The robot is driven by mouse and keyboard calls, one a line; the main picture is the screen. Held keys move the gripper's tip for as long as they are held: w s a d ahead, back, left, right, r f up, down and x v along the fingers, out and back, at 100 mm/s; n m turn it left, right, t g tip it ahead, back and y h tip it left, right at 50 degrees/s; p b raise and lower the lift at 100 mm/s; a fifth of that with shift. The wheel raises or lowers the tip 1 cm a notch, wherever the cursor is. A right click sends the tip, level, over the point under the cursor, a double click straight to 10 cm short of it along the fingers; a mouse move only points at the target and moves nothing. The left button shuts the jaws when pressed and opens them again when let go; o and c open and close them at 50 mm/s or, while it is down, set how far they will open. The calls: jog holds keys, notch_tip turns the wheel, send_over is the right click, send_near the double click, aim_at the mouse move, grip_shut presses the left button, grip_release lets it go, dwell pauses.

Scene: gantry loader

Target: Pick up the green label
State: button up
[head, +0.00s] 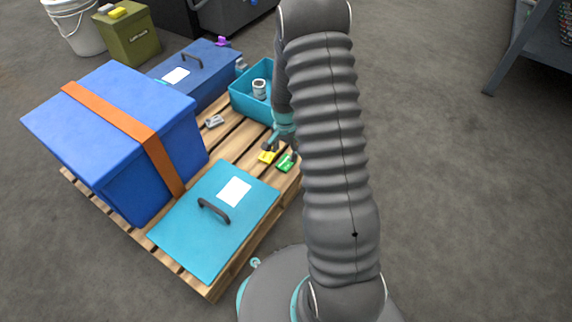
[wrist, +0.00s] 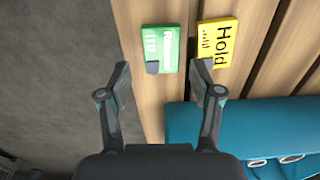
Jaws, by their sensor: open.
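The green label (wrist: 161,47) lies flat on the pallet slats near the pallet's edge. It has white print, and a fingertip or dark clip shows at its lower left corner. In the head view the green label (head: 286,163) is beside my arm. A yellow label (wrist: 217,42) reading "Hold" lies just to its right in the wrist view, and left of it in the head view (head: 268,156). My gripper (wrist: 160,72) is open and empty, with its fingers spread on either side of the green label's lower end. I cannot tell its height above the slats.
A teal bin (head: 240,105) with a white cup-like item (head: 259,88) stands behind the labels. A teal lid (head: 190,240) with a handle and a blue box (head: 70,120) with an orange strap are on the pallet (head: 231,141). Open floor lies right.

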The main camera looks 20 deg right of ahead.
aim_at(285, 163)
jog(key=shift+w+d+f+b, duration=0.1)
jog(key=shift+f+b, duration=0.2)
jog(key=shift+f, duration=1.25)
jog(key=shift+w+f+b, duration=0.1)
jog(key=shift+f+b, duration=0.15)
jog(key=shift+f, duration=1.25)
jog(key=c, duration=0.8)
